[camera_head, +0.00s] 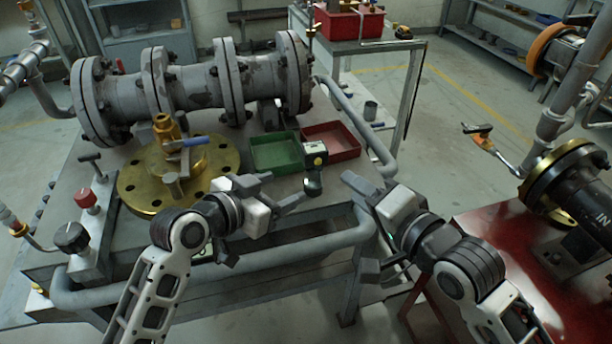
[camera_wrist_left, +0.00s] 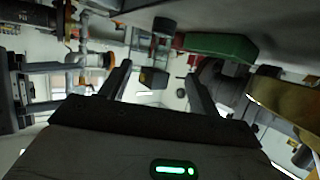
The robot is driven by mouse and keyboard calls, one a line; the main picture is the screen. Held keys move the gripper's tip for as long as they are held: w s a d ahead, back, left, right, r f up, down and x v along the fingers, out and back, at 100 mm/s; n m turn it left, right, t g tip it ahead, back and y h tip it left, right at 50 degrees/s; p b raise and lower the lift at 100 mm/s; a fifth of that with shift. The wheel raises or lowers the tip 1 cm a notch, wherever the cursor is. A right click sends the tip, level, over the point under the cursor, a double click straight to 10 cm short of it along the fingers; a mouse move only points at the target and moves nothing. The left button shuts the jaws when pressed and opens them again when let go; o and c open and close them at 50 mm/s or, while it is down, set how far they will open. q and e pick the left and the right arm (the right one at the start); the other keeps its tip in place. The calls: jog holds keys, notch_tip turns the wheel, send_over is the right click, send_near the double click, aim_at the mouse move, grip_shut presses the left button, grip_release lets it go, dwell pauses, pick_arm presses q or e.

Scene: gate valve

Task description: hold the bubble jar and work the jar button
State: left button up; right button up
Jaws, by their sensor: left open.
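The bubble jar appears to be the small upright device near the front edge of the bench. It has a dark box-shaped head with a pale yellowish face (camera_head: 315,153) and a dark round lower part (camera_head: 313,187). Any clear section between them is hard to make out, and I cannot single out the button. My left gripper (camera_head: 287,188) is open, just left of the jar, its fingers pointing towards it. In the left wrist view the dark box-shaped head (camera_wrist_left: 153,77) shows between the spread fingers. My right gripper (camera_head: 354,223) is open and empty, right of the jar.
A green tray (camera_head: 274,152) and a red tray (camera_head: 331,141) lie behind the jar. A brass flange with a valve (camera_head: 135,185) stands left, with a large grey pipe (camera_head: 195,88) behind. A grey rail (camera_head: 300,251) runs along the bench front. A red bench (camera_head: 490,228) stands at right.

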aim_at(307, 178)
pick_arm(q)
jog(key=x, duration=1.1)
jog(key=c, duration=1.2)
pick_arm(e)
jog(key=shift+c, duration=0.3)
grip_shut()
pick_arm(q)
jog(key=shift+s, duration=0.1)
